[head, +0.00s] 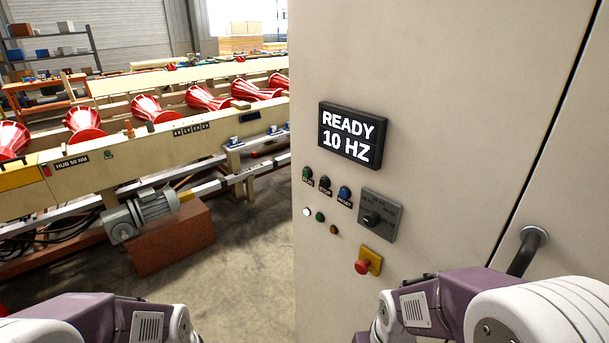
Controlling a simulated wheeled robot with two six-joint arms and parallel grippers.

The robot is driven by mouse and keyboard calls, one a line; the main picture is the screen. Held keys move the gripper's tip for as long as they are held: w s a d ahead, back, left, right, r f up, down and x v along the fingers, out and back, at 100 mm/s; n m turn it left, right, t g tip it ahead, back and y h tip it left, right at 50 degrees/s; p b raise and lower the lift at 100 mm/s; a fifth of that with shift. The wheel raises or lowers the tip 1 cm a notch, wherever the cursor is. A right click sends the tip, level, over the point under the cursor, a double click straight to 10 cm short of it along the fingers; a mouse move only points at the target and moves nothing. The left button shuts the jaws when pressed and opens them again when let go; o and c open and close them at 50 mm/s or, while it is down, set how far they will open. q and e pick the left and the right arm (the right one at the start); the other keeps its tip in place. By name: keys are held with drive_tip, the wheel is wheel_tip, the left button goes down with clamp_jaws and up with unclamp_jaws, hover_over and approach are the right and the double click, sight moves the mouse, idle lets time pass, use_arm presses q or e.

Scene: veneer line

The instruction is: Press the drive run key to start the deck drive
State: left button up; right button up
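The grey control cabinet (450,110) fills the right half of the head view. Its display (351,135) reads "READY 10 HZ". Below it is a row of three keys: a green key (307,174), a black key (325,182) and a blue key (345,193). Small labels sit under them, too small to read surely; the green one is likely the run key. No gripper is at the keys. My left arm (100,318) and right arm (445,305) show at the bottom edge, with both grippers out of view.
A black rotary knob (372,219) on a grey plate, small indicator lamps (320,217) and a red mushroom button (363,266) on yellow sit below the keys. A door handle (528,250) projects at right. The roller conveyor (130,165) with its motor (145,213) stands left; floor between is clear.

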clamp_jaws()
idle(1.4)
